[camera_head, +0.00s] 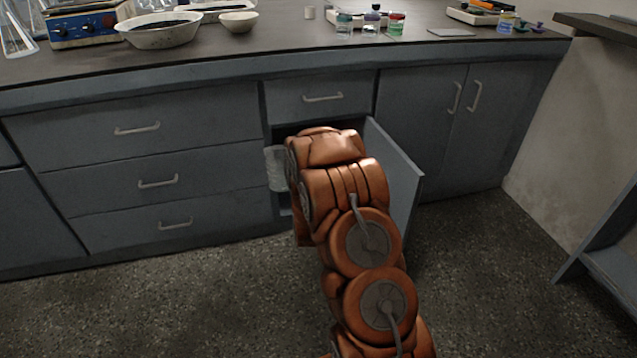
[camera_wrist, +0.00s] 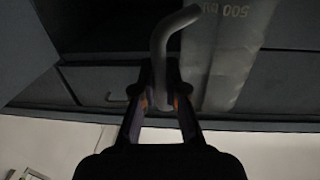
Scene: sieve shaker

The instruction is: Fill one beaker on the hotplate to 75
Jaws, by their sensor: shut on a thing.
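My gripper (camera_wrist: 163,98) is shut on a grey curved handle (camera_wrist: 160,50) in the wrist view. Beside the handle is a translucent container (camera_wrist: 228,62) with "500" markings that appear upside down. In the head view, a whitish translucent container (camera_head: 276,168) shows at the left of the open cupboard, just left of my arm; my gripper is hidden there. A blue-fronted device with knobs (camera_head: 85,30), possibly the hotplate, stands on the counter at the upper left. No beaker on it can be made out clearly, as the frame cuts off its top.
A cupboard door (camera_head: 398,180) stands open right of my arm, below a closed drawer (camera_head: 310,98). Closed drawers (camera_head: 130,130) lie to the left. Bowls (camera_head: 160,32), glass flasks (camera_head: 15,38) and small jars (camera_head: 396,25) stand on the counter. The floor (camera_head: 180,305) at left is clear.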

